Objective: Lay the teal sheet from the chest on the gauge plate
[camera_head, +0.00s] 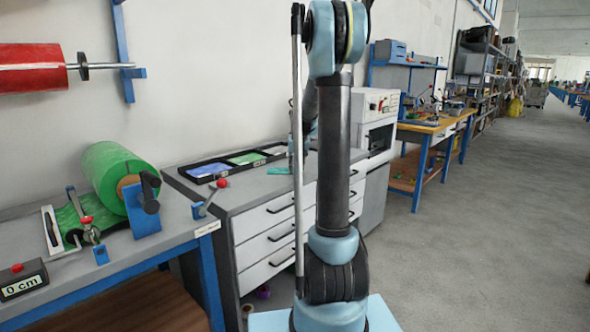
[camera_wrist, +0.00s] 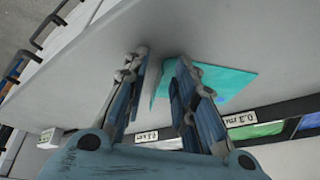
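The teal sheet (camera_wrist: 232,82) lies on the grey top of the chest (camera_wrist: 80,85) in the wrist view, partly hidden behind one finger of my gripper (camera_wrist: 162,58). The fingers stand apart, with a gap between the tips. A pale teal edge shows in this gap; I cannot tell whether the fingers touch the sheet. I cannot identify the gauge plate for certain.
In the wrist view, the tray's labelled edge (camera_wrist: 285,108) runs beside the sheet. A bench (camera_head: 160,245) with a green roll (camera_head: 107,172) stands at the left. A white machine (camera_head: 375,105) stands behind the chest. The floor at the right is clear.

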